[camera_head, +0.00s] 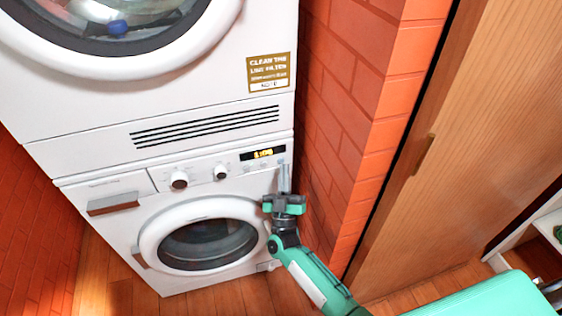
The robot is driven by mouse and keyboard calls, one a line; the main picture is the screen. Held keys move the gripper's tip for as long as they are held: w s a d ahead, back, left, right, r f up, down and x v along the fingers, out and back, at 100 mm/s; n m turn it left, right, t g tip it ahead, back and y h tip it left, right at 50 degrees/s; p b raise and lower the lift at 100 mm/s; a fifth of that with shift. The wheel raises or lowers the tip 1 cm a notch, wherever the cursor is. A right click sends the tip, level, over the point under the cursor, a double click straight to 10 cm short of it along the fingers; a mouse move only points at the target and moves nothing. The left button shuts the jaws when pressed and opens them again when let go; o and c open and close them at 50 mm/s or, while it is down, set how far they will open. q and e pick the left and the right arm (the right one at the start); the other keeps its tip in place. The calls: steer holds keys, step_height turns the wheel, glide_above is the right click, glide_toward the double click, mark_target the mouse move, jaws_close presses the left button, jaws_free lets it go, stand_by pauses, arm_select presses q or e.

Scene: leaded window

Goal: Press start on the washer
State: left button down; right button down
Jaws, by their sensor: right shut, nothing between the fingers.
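The white front-loading washer (120,243) stands below a stacked machine. Its control panel has two round knobs, the left knob (179,180) and the right knob (221,172), and a lit display (263,154) with yellow digits. Small buttons sit under the display; I cannot tell which one is start. My right gripper (284,178) is shut and empty, pointing up at the right end of the panel, just below and right of the display. Whether its tips touch the panel I cannot tell. My left gripper is not in view.
A stacked white dryer (60,105) with a round door and a label stands on top. A red brick wall (345,100) rises close to the right of my gripper. A wooden door (470,150) is further right. Wooden floor lies below the washer.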

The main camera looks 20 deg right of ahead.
steer(key=shift+w, duration=0.15)
stand_by(0.3)
steer(key=shift+w, duration=0.3)
